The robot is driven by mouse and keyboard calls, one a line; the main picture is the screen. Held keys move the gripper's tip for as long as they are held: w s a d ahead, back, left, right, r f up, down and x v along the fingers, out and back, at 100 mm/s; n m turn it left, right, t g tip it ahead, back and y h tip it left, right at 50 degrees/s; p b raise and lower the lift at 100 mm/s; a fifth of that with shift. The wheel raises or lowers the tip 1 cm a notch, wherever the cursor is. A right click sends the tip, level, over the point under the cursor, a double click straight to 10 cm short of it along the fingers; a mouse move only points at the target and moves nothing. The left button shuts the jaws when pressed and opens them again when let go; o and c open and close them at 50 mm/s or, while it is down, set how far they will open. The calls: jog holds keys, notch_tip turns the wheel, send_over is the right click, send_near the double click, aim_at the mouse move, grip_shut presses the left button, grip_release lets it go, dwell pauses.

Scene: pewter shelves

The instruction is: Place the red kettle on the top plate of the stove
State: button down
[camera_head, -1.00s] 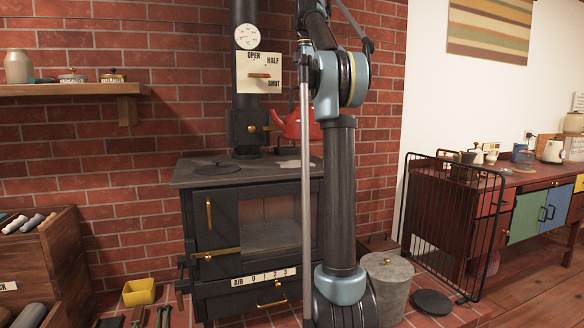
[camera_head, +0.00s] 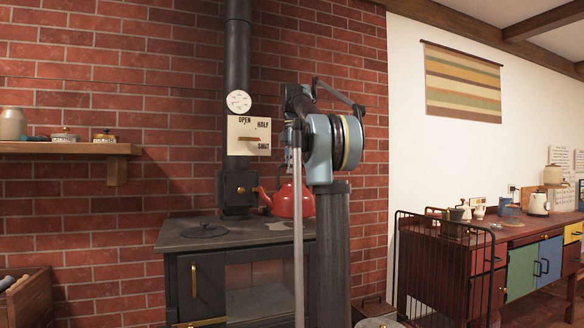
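The red kettle (camera_head: 283,202) is at the back right of the black stove (camera_head: 190,240), its spout to the left. My arm covers part of it. Its base is level with the stove's rear edge in the picture. I cannot tell whether it touches the top plate. The top plate (camera_head: 225,234) carries a round dark lid (camera_head: 205,231) on the left and a pale patch (camera_head: 280,226) towards the right. My gripper is mostly hidden behind my arm, above the kettle. Its fingers and any grip on the handle cannot be made out.
The stove pipe (camera_head: 238,60) and its damper box (camera_head: 238,190) rise behind the top plate. A brick wall closes the back. A shelf with jars (camera_head: 60,148) is at left. A black wire guard (camera_head: 440,265) and a cluttered sideboard (camera_head: 510,232) are at right.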

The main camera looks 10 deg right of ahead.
jog(key=shift+f, duration=2.15)
jog(key=c, duration=1.7)
grip_release()
notch_tip(320, 180, up, 12)
jog(key=shift+r, duration=0.1)
jog(key=s+f+m, duration=0.6)
jog(key=s+f, duration=0.6)
jog(key=f, duration=0.7)
jog(key=s+a+f+m+t, duration=0.1)
jog(key=s+f+m, duration=0.6)
jog(key=s+f, duration=0.6)
jog(key=s+a+f+m+t, duration=0.1)
jog(key=s+f+m, duration=0.6)
jog(key=f, duration=1.8)
jog(key=shift+s+f, duration=0.15)
jog(key=shift+s, duration=2.9)
